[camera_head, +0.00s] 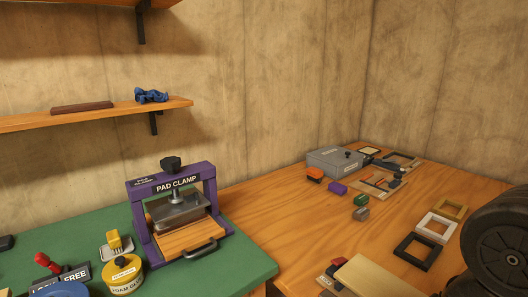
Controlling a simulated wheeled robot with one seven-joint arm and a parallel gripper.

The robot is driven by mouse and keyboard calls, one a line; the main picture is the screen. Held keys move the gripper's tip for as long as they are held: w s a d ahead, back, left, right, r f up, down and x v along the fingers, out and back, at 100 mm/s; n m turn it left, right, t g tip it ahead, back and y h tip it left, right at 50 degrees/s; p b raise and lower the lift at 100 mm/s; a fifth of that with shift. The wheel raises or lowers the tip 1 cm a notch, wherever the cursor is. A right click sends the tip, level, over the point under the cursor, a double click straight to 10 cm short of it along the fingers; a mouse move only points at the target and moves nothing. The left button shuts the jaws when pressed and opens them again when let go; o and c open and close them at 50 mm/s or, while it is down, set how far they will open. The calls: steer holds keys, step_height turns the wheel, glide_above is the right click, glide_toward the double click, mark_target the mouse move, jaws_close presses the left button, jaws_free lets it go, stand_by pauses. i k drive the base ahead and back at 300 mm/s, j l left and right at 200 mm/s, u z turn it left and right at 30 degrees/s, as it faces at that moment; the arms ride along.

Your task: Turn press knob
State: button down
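The press is a purple frame (210,190) labelled "PAD CLAMP", standing on a green mat at the left centre. Its black knob (171,164) sits on top of the crossbar. Below the crossbar, a grey metal plate (178,211) is above a wooden board (190,238) with a black handle at the front. I cannot tell whether the plate touches the board. My gripper is not in view.
A yellow round tin (124,276), a small yellow-topped item and a red-handled lever (48,264) stand left of the press. Small frames, coloured blocks and a grey box (335,162) lie on the wooden bench at right. Shelves (95,114) hang above left.

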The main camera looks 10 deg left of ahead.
mark_target(170, 164)
steer(key=j+u, duration=0.1)
steer(key=u, duration=0.3)
steer(key=j+u, duration=0.1)
steer(key=u, duration=0.25)
steer(key=j+u, duration=0.1)
steer(key=u, duration=0.3)
steer(key=i, duration=0.05)
